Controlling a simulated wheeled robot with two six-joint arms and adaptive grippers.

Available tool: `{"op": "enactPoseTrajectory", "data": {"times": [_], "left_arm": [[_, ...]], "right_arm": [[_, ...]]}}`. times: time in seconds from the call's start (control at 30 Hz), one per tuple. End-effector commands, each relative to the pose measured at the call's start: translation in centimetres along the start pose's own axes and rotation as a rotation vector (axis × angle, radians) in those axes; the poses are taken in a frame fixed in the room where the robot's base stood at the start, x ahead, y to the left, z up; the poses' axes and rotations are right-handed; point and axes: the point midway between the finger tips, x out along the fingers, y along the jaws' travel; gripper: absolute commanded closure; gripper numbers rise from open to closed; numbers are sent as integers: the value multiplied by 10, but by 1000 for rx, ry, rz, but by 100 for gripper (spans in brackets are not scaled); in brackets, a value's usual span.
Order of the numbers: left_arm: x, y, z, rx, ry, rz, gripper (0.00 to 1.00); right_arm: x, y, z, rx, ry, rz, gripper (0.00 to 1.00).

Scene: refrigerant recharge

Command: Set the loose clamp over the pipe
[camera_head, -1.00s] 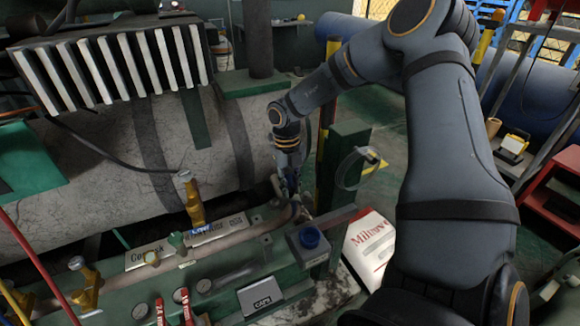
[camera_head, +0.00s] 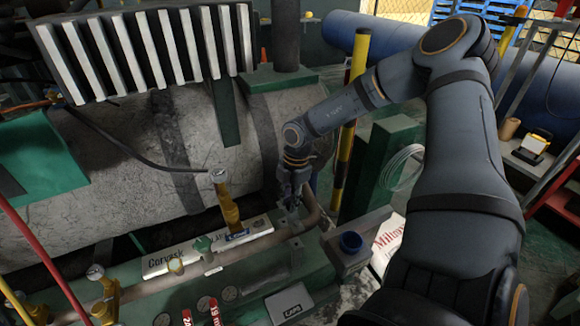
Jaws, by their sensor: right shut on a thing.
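The pipe (camera_head: 243,252) is a brownish tube running along the green frame from lower left to a bend at the right, where it turns upward. My right gripper (camera_head: 292,196) points down just behind and left of that bend. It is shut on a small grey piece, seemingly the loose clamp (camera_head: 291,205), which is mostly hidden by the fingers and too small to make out. I cannot tell whether it touches the pipe. A grey bracket (camera_head: 297,244) sits at the pipe just in front of the gripper. My left gripper is not in view.
A large cracked tank (camera_head: 190,150) lies behind. A yellow-black post (camera_head: 349,115) and coiled wire (camera_head: 402,168) stand at the right.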

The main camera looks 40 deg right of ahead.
Motion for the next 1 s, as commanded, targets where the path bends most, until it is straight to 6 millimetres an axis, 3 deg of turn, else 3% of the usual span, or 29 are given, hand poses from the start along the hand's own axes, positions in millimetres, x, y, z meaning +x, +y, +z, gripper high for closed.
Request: {"op": "enactPoseTrajectory", "data": {"times": [0.23, 0.47, 1.0], "left_arm": [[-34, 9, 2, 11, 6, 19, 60], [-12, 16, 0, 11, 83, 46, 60], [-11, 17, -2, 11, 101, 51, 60]], "right_arm": [[22, 0, 3, -1, -1, 2, 100], [44, 0, 6, -1, -3, 2, 100], [48, 0, 6, -3, -2, 1, 100]]}}
